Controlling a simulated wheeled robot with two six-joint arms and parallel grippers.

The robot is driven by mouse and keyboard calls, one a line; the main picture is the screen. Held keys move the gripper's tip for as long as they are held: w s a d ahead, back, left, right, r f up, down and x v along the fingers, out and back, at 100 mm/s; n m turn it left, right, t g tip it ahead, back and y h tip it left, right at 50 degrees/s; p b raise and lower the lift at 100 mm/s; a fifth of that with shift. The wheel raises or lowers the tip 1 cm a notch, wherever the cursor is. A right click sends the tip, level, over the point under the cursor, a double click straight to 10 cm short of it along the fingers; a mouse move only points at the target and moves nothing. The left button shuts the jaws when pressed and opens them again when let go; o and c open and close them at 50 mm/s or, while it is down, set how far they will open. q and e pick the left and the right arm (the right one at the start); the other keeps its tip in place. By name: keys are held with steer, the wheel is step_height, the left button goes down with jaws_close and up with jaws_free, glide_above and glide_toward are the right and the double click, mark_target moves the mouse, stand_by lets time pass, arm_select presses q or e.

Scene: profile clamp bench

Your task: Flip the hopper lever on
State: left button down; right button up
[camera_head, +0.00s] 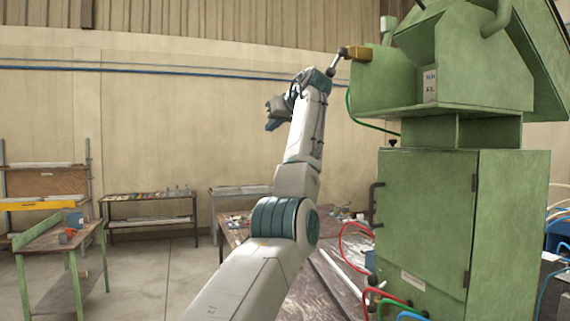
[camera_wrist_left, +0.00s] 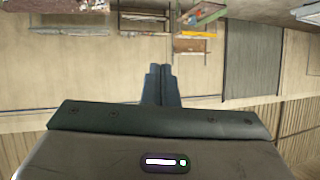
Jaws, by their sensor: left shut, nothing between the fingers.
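The hopper (camera_head: 400,85) is the green housing at the upper right, on a green cabinet. The lever (camera_head: 339,62) is a short grey rod on the hopper's left side, beside a brown-yellow block (camera_head: 358,53). It slants down and left, and its dark lower end shows close to my left wrist; I cannot tell whether they touch. My left gripper (camera_head: 272,125) is left of the lever, turned away from it, with its dark fingers pointing down-left. In the left wrist view its fingers (camera_wrist_left: 161,72) are together with nothing between them. The lever is not in the wrist view.
The green cabinet (camera_head: 420,210) with a black handle stands at the right. A worktable (camera_head: 235,235) with loose parts lies behind my arm. Red, green and blue hoses (camera_head: 345,235) curve at the cabinet's front. A green-legged bench (camera_head: 50,235) stands at left; the air around the gripper looks free.

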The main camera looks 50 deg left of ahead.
arm_select(q)
steer(key=w+a+f+m, duration=0.1)
steer(key=w+f+m, duration=0.1)
steer(key=w+f, duration=0.4)
step_height(320, 180, down, 5)
steer(key=shift+w+a+f+t, duration=0.2)
steer(key=shift+w+a+t, duration=0.1)
steer(key=shift+a, duration=0.1)
steer(key=shift+m, duration=0.3)
